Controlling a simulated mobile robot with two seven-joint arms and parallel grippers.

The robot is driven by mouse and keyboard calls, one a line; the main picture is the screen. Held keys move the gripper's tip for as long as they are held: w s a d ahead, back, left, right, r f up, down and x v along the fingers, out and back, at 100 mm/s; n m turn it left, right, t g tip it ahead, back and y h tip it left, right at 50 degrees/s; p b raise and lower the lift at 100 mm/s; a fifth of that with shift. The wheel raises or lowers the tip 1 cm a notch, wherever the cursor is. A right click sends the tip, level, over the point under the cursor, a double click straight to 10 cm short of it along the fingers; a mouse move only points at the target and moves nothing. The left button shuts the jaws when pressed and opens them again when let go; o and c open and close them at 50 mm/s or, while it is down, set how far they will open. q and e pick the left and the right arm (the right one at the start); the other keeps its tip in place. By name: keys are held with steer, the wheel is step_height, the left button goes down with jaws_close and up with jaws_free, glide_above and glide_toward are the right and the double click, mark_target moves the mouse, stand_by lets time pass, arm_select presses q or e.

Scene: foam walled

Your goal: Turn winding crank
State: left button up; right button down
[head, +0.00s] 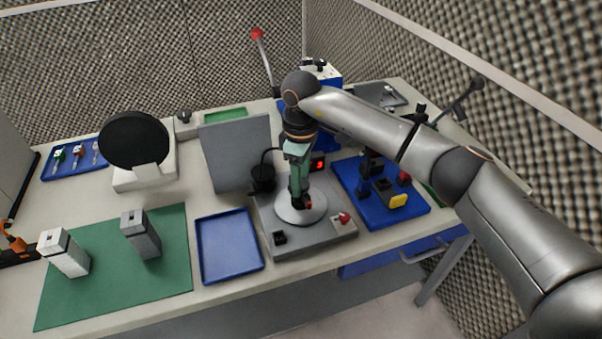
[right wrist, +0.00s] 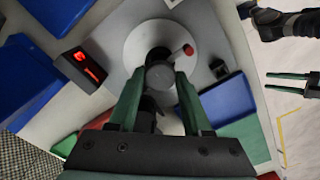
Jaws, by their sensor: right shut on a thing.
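The winding station is a grey base (head: 262,215) with a white disc (head: 318,211) on top. A dark round hub (right wrist: 159,76) stands over the disc in the right wrist view, and a short red-tipped piece (right wrist: 188,50) sticks out beside it. My right gripper (head: 301,203) points down over the disc. Its green fingers (right wrist: 161,80) are closed on either side of the dark hub; the exact contact is partly hidden. My left gripper (right wrist: 291,84) shows only in the right wrist view, with its two green fingers apart and empty over the floor.
A blue tray (head: 229,247) lies left, a blue fixture board (head: 405,213) right, and a grey panel (head: 236,152) behind left.

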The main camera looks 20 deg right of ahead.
steer(key=shift+a+m+p, duration=0.15)
steer(key=shift+m+p, duration=0.95)
steer(key=shift+m, duration=0.2)
steer(key=shift+m+p, duration=0.35)
steer(key=shift+m, duration=0.15)
steer(key=shift+m, duration=0.8)
steer(key=shift+c, duration=1.7)
jaws_free()
steer(key=shift+d, duration=0.2)
